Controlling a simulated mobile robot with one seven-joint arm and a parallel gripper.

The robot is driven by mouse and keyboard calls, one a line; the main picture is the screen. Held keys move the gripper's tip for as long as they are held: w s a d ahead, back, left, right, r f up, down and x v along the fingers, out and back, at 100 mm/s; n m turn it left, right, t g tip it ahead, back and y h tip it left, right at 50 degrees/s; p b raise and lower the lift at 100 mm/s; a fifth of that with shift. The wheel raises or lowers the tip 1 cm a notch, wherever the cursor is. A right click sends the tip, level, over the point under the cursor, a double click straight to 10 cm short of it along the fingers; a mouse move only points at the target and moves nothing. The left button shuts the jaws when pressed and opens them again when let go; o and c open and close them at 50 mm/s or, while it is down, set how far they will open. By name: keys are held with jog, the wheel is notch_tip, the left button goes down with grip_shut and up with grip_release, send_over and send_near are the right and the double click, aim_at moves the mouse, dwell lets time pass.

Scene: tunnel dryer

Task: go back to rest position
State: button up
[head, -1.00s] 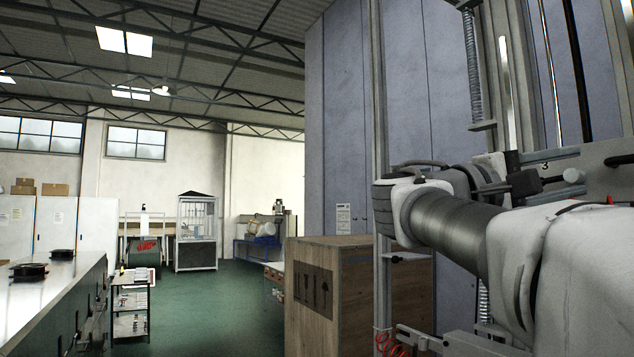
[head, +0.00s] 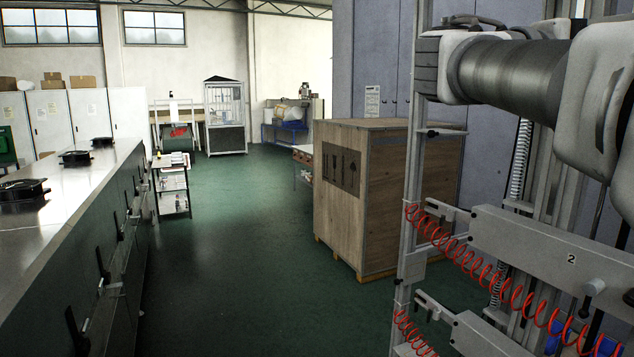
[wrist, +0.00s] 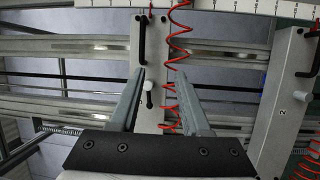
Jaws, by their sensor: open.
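My gripper (wrist: 158,100) shows in the wrist view. Its two grey fingers are apart, with nothing held between them. Beyond the fingers is a pale panel with a black handle (wrist: 142,38) and a white knob (wrist: 150,86). A red coiled hose (wrist: 178,50) hangs beside it. I cannot tell how far the fingertips are from the panel. In the head view my arm reaches across the upper right, in front of a metal frame (head: 412,200); the gripper itself does not show there.
A wooden crate (head: 385,205) stands on the green floor left of the frame. A long metal counter (head: 95,190) runs along the left. The floor between counter and crate is clear.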

notch_tip(320, 180, down, 14)
jog(key=s+a+r+n+t+y, duration=0.1)
jog(key=a+n+t+y, duration=0.15)
jog(key=y, duration=0.25)
jog(key=s+a+f+y, duration=0.2)
jog(key=a+f+y, duration=0.2)
jog(key=f, duration=0.5)
jog(key=s+a+f+m+t+y, duration=0.1)
jog(key=s+a+f+y, duration=0.2)
jog(key=a+f, duration=0.6)
jog(key=s+a+f+m+t+y, duration=0.1)
jog(key=s+a+f+y, duration=0.2)
jog(key=a+f+y, duration=0.3)
notch_tip(320, 180, down, 4)
jog(key=shift+s+a+r+y, duration=0.25)
jog(key=shift+a+y, duration=0.15)
jog(key=shift+y, duration=0.1)
